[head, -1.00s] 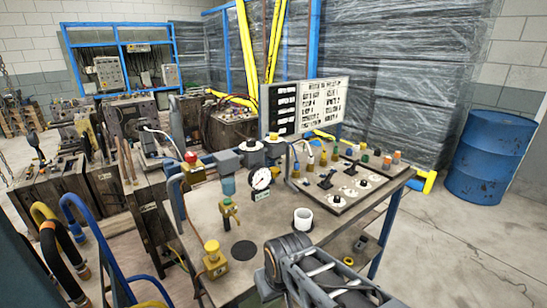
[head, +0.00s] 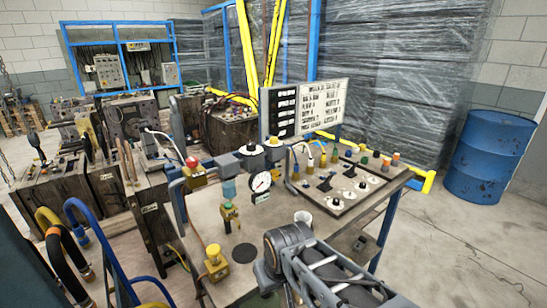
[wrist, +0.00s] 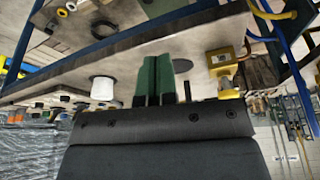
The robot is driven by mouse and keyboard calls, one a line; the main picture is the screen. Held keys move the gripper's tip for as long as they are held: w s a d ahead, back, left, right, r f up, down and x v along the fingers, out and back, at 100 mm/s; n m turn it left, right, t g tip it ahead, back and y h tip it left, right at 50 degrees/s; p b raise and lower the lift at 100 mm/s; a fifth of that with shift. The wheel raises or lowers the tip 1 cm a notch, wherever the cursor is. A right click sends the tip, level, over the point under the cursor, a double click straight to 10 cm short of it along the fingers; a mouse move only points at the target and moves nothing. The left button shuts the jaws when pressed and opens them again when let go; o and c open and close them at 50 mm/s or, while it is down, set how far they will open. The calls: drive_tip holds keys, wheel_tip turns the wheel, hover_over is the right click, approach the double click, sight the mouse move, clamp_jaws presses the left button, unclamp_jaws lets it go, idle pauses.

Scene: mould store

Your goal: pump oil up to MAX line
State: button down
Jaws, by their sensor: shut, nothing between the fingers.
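My gripper (wrist: 157,80) shows in the wrist view with its green fingers together and empty. In the head view my arm hides it. A blue translucent cylinder with a grey top (head: 228,188) stands on the bench; I cannot make out a MAX line or oil level. In front of it is a brass valve with a green knob (head: 230,211). A yellow block with a round yellow knob (head: 215,262) stands at the bench's near left. It also shows in the wrist view (wrist: 222,65), right of my fingers and apart from them. A round dial gauge (head: 261,182) stands beside the cylinder.
A panel of knobs (head: 345,190) fills the bench's right side. A red button on a yellow box (head: 193,171) is at the back left. A dark disc (head: 244,252) lies flat near the yellow block.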

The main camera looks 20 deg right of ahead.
wheel_tip(320, 180, up, 6)
drive_tip(key=p, duration=0.3)
drive_tip(key=shift+s+t, duration=0.4)
drive_tip(key=shift+f+b, duration=0.65)
drive_tip(key=shift+b, duration=0.1)
